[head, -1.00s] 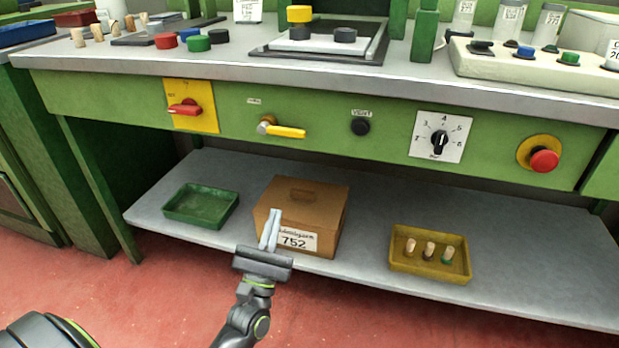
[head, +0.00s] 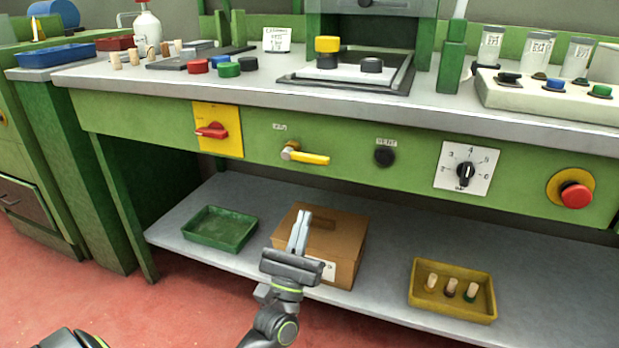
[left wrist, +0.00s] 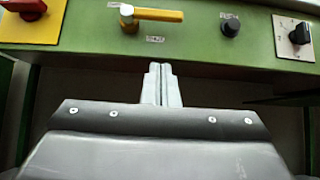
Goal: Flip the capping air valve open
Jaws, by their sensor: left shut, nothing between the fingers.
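The air valve has a yellow lever (head: 311,157) on the green front panel, under a small label that is hard to read. The lever lies nearly level, pointing right from its brass pivot. It also shows at the top of the left wrist view as a yellow handle (left wrist: 155,14). My left gripper (head: 304,216) is shut and empty, below the lever and in front of the cardboard box. In the left wrist view its closed fingers (left wrist: 162,70) point toward the panel, just below the lever and apart from it. My right gripper is not in view.
Left of the lever is a red switch (head: 212,131) on a yellow plate; right are a black knob (head: 384,157), a numbered dial (head: 466,174) and a red button (head: 576,195). The lower shelf holds a green tray (head: 250,234), a cardboard box (head: 350,247) and a yellow tray (head: 452,311).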

